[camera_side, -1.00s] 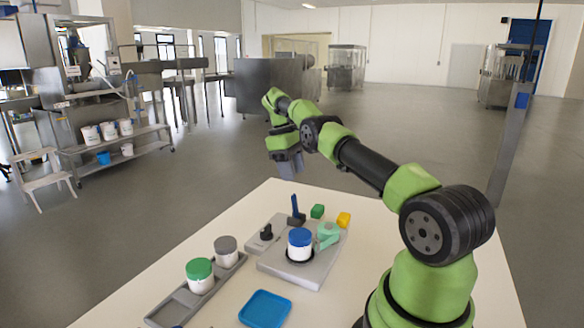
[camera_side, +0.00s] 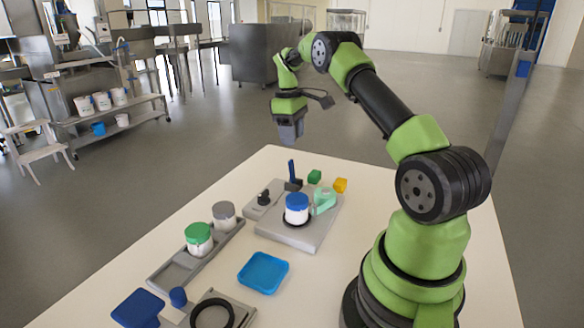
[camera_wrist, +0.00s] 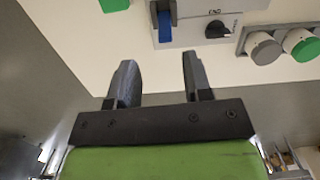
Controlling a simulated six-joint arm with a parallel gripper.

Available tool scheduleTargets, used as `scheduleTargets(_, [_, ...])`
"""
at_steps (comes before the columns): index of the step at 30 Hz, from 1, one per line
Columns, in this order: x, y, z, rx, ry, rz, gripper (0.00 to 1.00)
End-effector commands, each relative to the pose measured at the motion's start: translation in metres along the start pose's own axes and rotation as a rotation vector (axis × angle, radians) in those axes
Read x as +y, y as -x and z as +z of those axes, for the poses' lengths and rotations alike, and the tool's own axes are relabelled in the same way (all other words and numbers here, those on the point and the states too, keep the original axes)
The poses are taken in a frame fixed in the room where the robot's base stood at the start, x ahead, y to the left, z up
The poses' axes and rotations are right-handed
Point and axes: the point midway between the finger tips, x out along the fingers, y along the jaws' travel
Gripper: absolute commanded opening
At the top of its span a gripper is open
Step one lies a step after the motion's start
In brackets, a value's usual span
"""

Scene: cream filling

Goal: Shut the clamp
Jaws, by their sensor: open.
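In the wrist view my gripper (camera_wrist: 157,70) is open and empty. The blue lever (camera_wrist: 165,26) shows there beyond the fingertips, near the top edge.
A black knob (camera_side: 264,197) sits left of the lever. A grey tray (camera_side: 178,270) holds a green-lidded jar (camera_side: 199,238) and a grey-lidded jar (camera_side: 224,214). A blue tray (camera_side: 263,273) lies in front. Green (camera_side: 314,177) and yellow blocks (camera_side: 341,185) lie behind the fixture.

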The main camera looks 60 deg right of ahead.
Motion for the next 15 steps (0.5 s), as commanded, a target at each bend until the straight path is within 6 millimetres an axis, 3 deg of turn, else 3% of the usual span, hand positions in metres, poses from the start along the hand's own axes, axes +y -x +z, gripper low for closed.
scheduleTargets(8, [-0.006,-0.007,0.002,0.083,-0.047,-0.003,0.46])
scheduleTargets(15, [-0.007,-0.044,-0.001,0.081,-0.045,-0.006,0.46])
